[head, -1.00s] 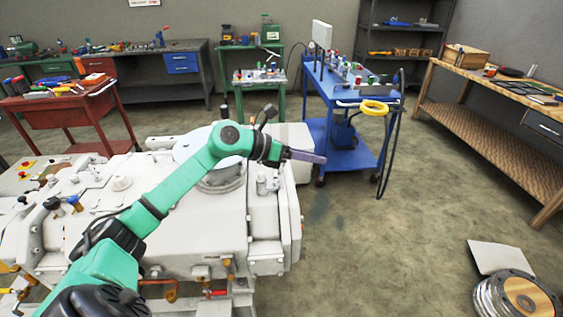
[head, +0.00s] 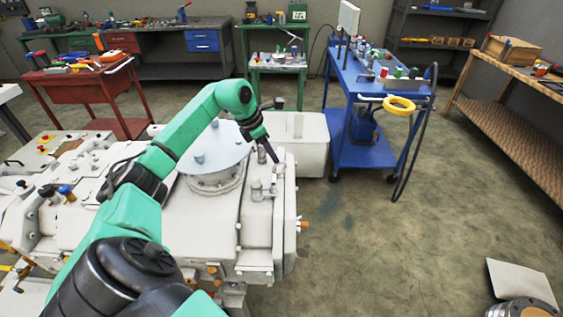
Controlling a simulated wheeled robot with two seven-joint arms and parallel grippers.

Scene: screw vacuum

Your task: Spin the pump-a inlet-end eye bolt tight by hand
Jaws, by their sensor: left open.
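The large white pump (head: 223,225) fills the lower left and middle of the head view, with a round flanged cover on top. My left gripper (head: 273,158) points steeply down over the pump's right end, close to small upright fittings there. It is open, and I see nothing held in it. One short grey fitting (head: 257,190) stands just below and left of the fingertips. Another small fitting (head: 279,171) is by the tips; I cannot tell whether they touch. The eye bolt is too small to make out for certain. My right gripper is out of view.
A white box (head: 299,145) is just behind the pump. A wooden bench (head: 500,125) stands at far right. The floor right of the pump is open.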

